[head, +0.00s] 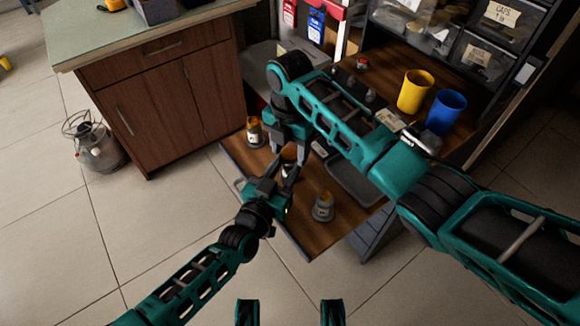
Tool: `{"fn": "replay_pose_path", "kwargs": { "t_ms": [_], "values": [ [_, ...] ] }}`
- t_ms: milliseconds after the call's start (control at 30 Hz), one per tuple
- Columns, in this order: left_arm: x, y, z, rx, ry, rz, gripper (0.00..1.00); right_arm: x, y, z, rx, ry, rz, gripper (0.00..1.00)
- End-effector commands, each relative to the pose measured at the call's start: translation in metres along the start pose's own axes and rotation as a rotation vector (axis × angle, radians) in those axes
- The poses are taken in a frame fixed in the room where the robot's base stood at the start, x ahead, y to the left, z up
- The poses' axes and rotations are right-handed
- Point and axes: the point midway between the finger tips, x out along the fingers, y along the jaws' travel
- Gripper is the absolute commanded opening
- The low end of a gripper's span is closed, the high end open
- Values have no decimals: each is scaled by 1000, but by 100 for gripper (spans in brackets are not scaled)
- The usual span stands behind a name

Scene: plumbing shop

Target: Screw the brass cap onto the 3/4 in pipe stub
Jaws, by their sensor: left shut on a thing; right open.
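Three short upright pieces that look like pipe stubs stand on the wooden bench top (348,214). One stub (254,131) is at the left edge, one (323,207) near the front corner, and a middle one (289,154) is largely hidden between my grippers. Their size labels are too small to read. My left gripper (282,170) is shut low on the middle stub. My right gripper (289,151) points down from above, open, its fingers on either side of the middle stub's top. I cannot make out the brass cap; the grippers hide that area.
A grey tray (352,186) lies under my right arm. A yellow cup (415,91) and a blue cup (446,112) stand at the back right, before labelled bins (490,32). A wooden cabinet (165,95) stands left. Bare bench lies around the front stub.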

Motion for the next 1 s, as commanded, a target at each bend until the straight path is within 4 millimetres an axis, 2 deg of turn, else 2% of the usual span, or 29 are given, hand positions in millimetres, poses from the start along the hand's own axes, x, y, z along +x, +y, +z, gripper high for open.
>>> {"fn": "replay_pose_path", "kwargs": {
  "t_ms": [67, 667, 833, 1000],
  "values": [
    [0, 0, 1, 0, -1, 0, 0, 0, 0, 0, 0, 0, 0, 57],
    [0, 0, 1, 0, -1, 0, 0, -1, 0, 0, 1, 1, 0, 0],
    [0, 0, 1, 0, -1, 0, 0, 0, 0, 0, 68, 1, 0, 0],
    [0, 0, 1, 0, -1, 0, 0, 0, 0, -1, 356, 3, 1, 0]
  ]
}}
